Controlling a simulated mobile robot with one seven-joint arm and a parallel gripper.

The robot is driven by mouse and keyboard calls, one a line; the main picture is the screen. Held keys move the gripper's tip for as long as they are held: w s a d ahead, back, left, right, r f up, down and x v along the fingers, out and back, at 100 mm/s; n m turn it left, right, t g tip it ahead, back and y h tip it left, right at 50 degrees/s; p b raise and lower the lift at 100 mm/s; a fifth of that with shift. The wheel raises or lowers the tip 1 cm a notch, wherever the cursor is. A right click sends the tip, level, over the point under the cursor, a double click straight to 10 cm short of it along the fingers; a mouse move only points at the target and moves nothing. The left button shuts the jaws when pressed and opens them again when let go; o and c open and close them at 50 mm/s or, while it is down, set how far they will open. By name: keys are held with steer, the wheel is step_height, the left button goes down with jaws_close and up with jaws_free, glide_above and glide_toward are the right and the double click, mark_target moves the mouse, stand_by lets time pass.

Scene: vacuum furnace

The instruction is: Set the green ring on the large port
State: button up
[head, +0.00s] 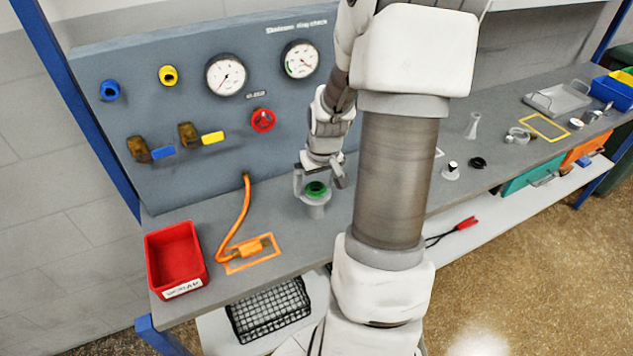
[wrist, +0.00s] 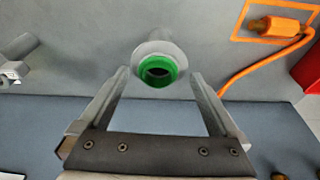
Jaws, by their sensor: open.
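The green ring (head: 309,188) sits at the top of a grey flanged port (head: 316,209) on the bench, in front of the gauge panel. In the wrist view the green ring (wrist: 143,73) lies on the round grey port (wrist: 152,48) and looks roughly centred on it. My gripper (head: 319,181) is open around the ring. In the wrist view my gripper (wrist: 160,76) has one finger on each side of the ring, with visible gaps, so the fingers look apart from it. The underside of the ring is hidden.
A red bin (head: 174,262) and an orange hose fitting (head: 252,248) in an orange outline are to the left. The gauge panel (head: 215,130) with valves stands behind. Small parts, including a grey cone (head: 472,126), lie on the right of the bench.

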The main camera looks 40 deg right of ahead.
steer(key=shift+r, duration=0.1)
steer(key=p+v, duration=0.2)
steer(key=v, duration=1.5)
steer(key=shift+s, duration=0.2)
